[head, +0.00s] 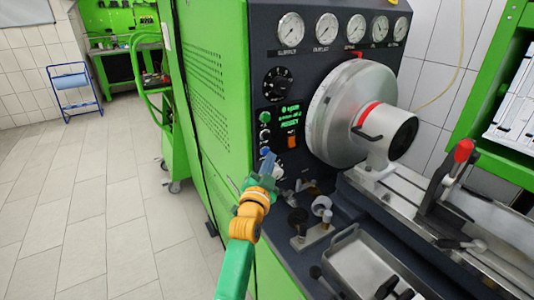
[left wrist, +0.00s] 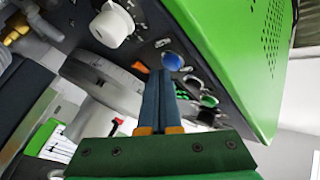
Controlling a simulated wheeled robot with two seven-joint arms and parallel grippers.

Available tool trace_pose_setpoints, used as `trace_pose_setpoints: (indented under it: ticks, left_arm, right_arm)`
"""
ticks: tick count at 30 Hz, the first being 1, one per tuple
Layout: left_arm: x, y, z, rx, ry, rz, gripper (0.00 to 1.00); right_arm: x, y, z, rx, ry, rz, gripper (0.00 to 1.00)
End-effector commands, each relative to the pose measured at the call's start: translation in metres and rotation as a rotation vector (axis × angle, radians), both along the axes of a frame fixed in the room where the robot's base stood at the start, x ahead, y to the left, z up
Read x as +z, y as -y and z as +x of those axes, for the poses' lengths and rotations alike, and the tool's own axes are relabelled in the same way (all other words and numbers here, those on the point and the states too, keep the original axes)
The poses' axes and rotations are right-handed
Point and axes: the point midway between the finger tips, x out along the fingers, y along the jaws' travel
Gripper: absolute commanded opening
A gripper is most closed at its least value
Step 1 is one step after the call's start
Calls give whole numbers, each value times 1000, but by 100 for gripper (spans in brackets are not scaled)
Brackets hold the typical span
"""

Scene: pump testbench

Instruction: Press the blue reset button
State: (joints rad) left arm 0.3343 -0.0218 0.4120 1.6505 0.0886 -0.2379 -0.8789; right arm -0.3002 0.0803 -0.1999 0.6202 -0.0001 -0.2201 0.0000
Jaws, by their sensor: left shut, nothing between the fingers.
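The blue reset button (left wrist: 173,61) is a round blue cap on the dark control panel, seen in the left wrist view. My left gripper (left wrist: 159,73) is shut and empty, its two blue fingers together. Its tips appear just beside the button in that view; I cannot tell whether they touch it. In the head view, my left gripper (head: 269,155) reaches up to the lower part of the panel's button column and largely hides the button there. My right gripper is not in view.
Above the fingers are a green button (head: 265,117), an orange switch (head: 292,141) and a black knob (head: 278,83). A round grey pump housing (head: 335,105) projects to the right. A metal tray (head: 360,265) and small fittings lie on the bench below. The floor at left is open.

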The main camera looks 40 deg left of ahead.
Motion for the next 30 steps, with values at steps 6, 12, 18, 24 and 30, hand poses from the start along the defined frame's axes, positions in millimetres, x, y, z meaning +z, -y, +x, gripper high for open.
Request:
trace_pose_setpoints:
  ticks: [6, 12, 18, 24, 30]
  left_arm:
    - [0, -2, 1, 0, 0, 0, 0]
    - [0, -5, 2, 0, 0, 1, 0]
    - [0, -7, 3, 0, 1, 1, 0]
    - [0, -9, 4, 0, 0, 1, 0]
    - [0, -9, 4, -1, 1, 0, 0]
  right_arm:
    - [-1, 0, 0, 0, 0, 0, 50]
    - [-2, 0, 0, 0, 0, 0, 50]
    - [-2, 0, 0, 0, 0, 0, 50]
    - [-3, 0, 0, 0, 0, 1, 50]
    - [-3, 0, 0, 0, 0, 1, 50]
